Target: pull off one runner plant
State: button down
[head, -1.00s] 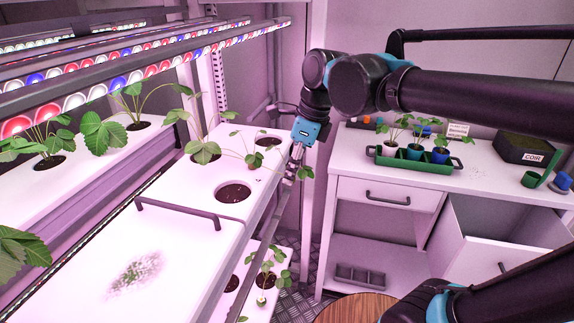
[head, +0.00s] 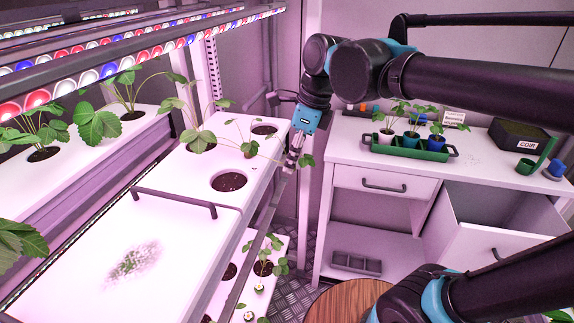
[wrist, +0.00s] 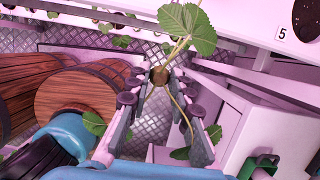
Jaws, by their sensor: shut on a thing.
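My gripper (head: 290,162) hangs just beyond the right edge of the white growing gutter (head: 210,208). In the wrist view its fingertips (wrist: 159,80) are closed around the thin stem of a runner plant, at a small brown part. The runner plant's green leaves (wrist: 190,28) stand above the fingertips, and a thin stem curves down between the fingers. In the head view a runner plant leaf (head: 306,160) shows just right of the gripper. A mother plant (head: 198,140) grows in the gutter, with thin stalks reaching toward the gripper. The exact grip point is small and partly hidden.
A bench (head: 345,160) at the right holds a green tray (head: 435,154) with several potted seedlings and a black COIR box (head: 518,133). Its drawer (head: 500,215) is open. A lower gutter (head: 280,245) with plants lies below my gripper. A round wooden top (head: 345,302) stands in front.

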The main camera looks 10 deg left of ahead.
jog(key=d, duration=0.4)
jog(key=shift+s+d+r, duration=0.15)
jog(key=shift+s+r, duration=0.15)
jog(key=shift+s, duration=0.1)
dwell(0.5)
dwell(0.6)
